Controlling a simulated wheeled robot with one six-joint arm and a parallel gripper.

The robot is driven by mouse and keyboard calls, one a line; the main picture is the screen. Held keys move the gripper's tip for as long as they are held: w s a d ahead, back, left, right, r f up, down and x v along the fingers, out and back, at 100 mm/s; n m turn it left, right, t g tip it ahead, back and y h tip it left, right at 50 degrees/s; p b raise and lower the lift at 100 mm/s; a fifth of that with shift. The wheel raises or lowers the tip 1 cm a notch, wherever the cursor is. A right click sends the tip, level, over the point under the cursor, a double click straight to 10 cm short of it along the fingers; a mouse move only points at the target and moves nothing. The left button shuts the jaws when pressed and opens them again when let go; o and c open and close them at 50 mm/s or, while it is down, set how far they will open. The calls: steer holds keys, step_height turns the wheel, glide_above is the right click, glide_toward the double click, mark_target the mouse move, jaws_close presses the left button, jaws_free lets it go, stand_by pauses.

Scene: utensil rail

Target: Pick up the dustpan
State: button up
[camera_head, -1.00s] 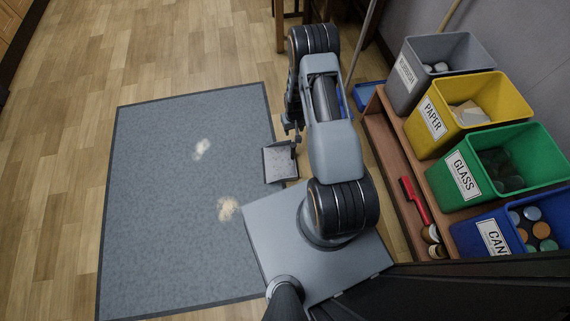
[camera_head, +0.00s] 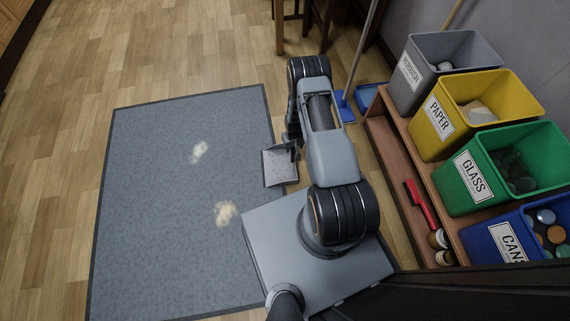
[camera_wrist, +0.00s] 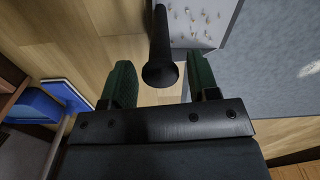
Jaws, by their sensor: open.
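The dustpan (camera_head: 279,168) lies at the right edge of the grey mat, its pale pan showing in the head view. In the wrist view its black handle (camera_wrist: 160,50) points toward me, and its light pan (camera_wrist: 205,24) holds several small crumbs. My gripper (camera_wrist: 162,84) is open, with one green finger on each side of the handle's end in the picture. I cannot tell whether a finger touches the handle. In the head view my gripper (camera_head: 291,142) is partly hidden by my arm at the pan's right side.
The grey mat (camera_head: 150,215) bears two pale crumb piles. A low wooden shelf (camera_head: 385,140) with grey, yellow, green and blue bins stands at right, a red-handled brush (camera_head: 420,204) on it. A blue broom head (camera_head: 345,107) is near the shelf. Floor at left is clear.

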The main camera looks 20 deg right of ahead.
mark_target(293, 151)
step_height(293, 151, down, 4)
steer(key=shift+s+r+b, duration=0.1)
steer(key=shift+s+b, duration=0.05)
steer(key=shift+b, duration=0.6)
steer(key=c, duration=0.8)
steer(key=shift+r, duration=0.1)
steer(key=shift+c, duration=0.2)
